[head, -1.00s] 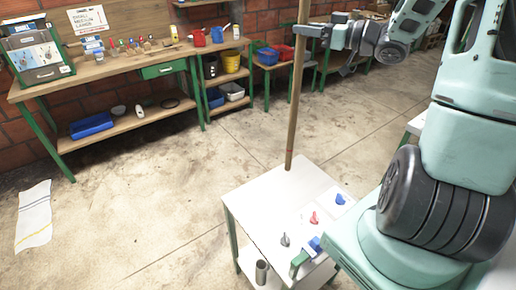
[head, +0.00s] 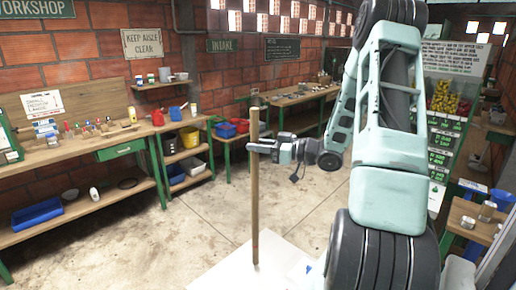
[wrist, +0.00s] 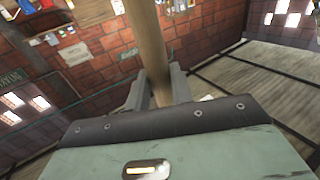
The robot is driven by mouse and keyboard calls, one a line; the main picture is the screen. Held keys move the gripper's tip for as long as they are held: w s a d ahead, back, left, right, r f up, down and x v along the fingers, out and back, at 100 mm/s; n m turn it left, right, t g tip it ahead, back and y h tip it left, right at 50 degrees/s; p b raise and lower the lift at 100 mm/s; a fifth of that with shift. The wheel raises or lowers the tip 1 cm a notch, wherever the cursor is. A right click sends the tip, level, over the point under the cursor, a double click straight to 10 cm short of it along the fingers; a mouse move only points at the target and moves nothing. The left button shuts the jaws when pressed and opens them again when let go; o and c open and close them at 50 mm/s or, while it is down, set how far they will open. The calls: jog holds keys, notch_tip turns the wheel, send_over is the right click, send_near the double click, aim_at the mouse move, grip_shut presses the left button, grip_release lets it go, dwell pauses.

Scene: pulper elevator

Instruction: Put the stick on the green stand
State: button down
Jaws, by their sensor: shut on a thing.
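The stick (head: 255,205) is a long brown wooden pole, standing about upright in the head view. My gripper (head: 256,147) is shut on it in its upper part. In the wrist view the stick (wrist: 147,35) runs up between the two jaws of my gripper (wrist: 158,88). Its lower end shows against the white table top (head: 215,272); I cannot tell whether it touches. I cannot make out a green stand for certain in the current views.
A wooden workbench (head: 85,145) with green legs stands at the left wall. Another bench (head: 300,95) stands at the back. A rack with yellow and red goods (head: 447,100) is at the right. The concrete floor (head: 130,235) between is open.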

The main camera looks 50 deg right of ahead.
jog(key=shift+f, duration=0.6)
jog(key=shift+f, duration=0.15)
jog(key=c, duration=1.2)
grip_release()
jog(key=b+v, duration=0.5)
jog(key=v, duration=0.7)
